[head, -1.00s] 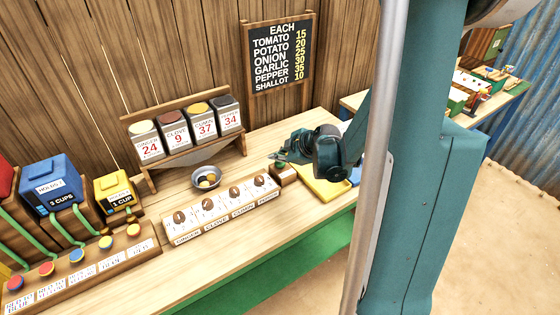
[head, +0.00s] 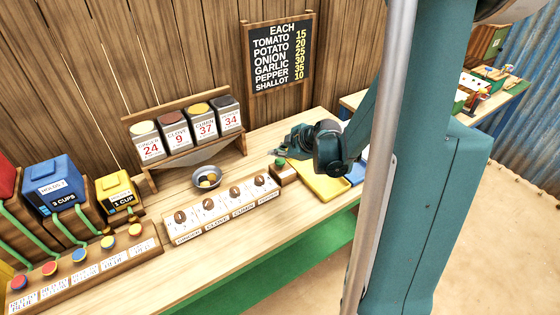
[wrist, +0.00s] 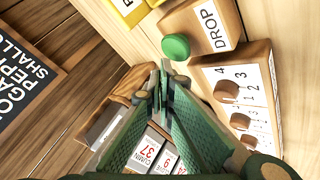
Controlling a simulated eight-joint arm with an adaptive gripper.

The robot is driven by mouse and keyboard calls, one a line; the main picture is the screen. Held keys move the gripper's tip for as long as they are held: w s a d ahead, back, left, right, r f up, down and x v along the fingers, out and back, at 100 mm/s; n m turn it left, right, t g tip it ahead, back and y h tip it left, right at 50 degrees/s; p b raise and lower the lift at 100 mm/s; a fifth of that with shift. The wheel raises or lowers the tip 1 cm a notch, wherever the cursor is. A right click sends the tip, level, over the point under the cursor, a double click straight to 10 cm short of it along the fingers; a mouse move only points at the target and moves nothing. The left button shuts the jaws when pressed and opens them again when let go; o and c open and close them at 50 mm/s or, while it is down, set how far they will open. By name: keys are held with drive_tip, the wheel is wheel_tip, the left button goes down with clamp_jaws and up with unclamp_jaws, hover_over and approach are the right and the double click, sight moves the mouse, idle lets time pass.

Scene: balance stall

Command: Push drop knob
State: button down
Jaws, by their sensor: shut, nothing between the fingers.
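The drop knob is a round green button (wrist: 176,46) on a wooden block marked DROP (wrist: 212,24). In the head view the green knob (head: 280,163) shows on its small block (head: 284,177), at the right end of the dial panel. My gripper (head: 290,149) is shut and empty, above and slightly to the right of the knob in the head view. In the wrist view my gripper's fingertips (wrist: 161,80) are together just below the knob in the picture, apart from it as far as I can tell.
A dial panel (head: 222,210) with several brown knobs sits left of the block. A metal bowl (head: 206,178) stands behind it, in front of the spice bin rack (head: 190,157). A yellow tray (head: 322,182) lies to the right. Dispensers and coloured buttons fill the left.

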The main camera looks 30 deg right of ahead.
sight(277, 162)
drive_tip(key=shift+r+p, duration=1.45)
drive_tip(key=shift+r, duration=1.05)
drive_tip(key=s+a+r+m+g, duration=0.1)
drive_tip(key=s+a+r+m, duration=0.2)
drive_tip(key=s+a+r, duration=0.35)
drive_tip(key=s+a+r+m, duration=0.2)
drive_tip(key=s+a+r, duration=0.1)
drive_tip(key=a, duration=0.6)
drive_tip(key=s+a+r+m+h, duration=0.1)
drive_tip(key=s+a+m, duration=0.2)
drive_tip(key=s, duration=0.5)
drive_tip(key=s+a+r+m+h+b, duration=0.1)
drive_tip(key=s+a+r+m, duration=0.1)
drive_tip(key=s+a, duration=0.3)
drive_tip(key=shift+s+a+r+m+g, duration=0.15)
drive_tip(key=shift+s+a+m+g, duration=0.4)
drive_tip(key=shift+s, duration=1.05)
drive_tip(key=shift+d, duration=0.25)
